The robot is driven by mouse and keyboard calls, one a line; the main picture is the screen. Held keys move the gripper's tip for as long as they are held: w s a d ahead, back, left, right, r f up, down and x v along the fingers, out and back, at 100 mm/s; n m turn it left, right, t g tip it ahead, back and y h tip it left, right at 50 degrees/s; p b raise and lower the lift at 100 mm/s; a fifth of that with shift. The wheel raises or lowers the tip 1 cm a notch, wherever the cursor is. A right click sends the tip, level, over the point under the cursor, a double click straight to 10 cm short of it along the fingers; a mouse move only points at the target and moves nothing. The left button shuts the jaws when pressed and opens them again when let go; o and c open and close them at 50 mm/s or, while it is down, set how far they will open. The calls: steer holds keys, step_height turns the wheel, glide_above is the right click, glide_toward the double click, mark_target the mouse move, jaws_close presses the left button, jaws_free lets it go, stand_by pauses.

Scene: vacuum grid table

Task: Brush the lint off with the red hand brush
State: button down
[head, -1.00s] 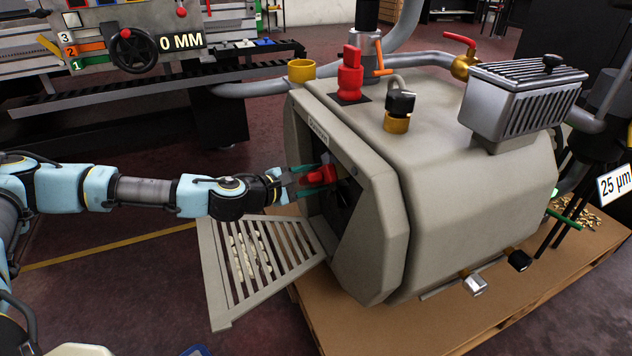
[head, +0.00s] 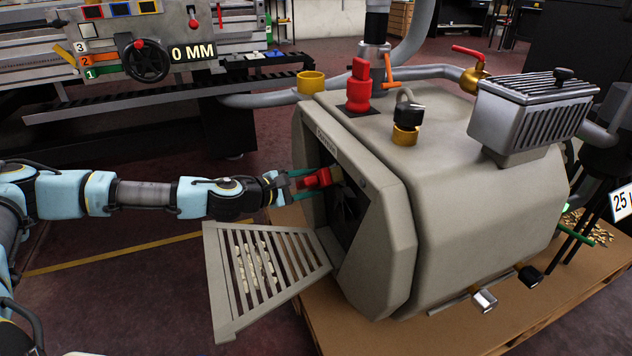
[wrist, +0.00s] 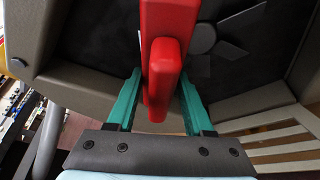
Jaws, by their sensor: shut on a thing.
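My gripper (head: 292,185) is shut on the red hand brush (head: 314,180) at the mouth of the beige housing (head: 376,215). In the wrist view the red brush (wrist: 163,75) stands between the two green fingers, and its far end runs out of the picture. Pale lint (head: 254,256) lies in strips on the slatted grille (head: 222,290), which hangs open below and in front of the housing's mouth. The dark inside with a fan (wrist: 203,38) shows beyond the brush in the wrist view. The brush's bristles are mostly hidden in both views.
The housing rests on a brown pallet (head: 352,340). A machine with a handwheel (head: 146,61) stands at the back left.

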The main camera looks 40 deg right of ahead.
mark_target(298, 185)
steer(key=shift+w+a, duration=0.25)
steer(key=shift+a, duration=0.5)
steer(key=shift+w+a, duration=0.3)
steer(key=shift+a, duration=0.45)
steer(key=shift+w+a, duration=0.25)
steer(key=shift+a, duration=0.5)
steer(key=shift+w+a, duration=0.3)
steer(key=shift+a, duration=0.2)
steer(key=shift+w+a+f, duration=0.1)
steer(key=shift+a, duration=0.2)
steer(key=shift+w+a+f+b, duration=0.15)
steer(key=shift+a+b, duration=0.1)
steer(key=shift+b, duration=0.9)
steer(key=shift+a+b, duration=0.25)
steer(key=shift+b, duration=0.3)
steer(key=shift+a, duration=0.1)
steer(key=shift+r, duration=0.25)
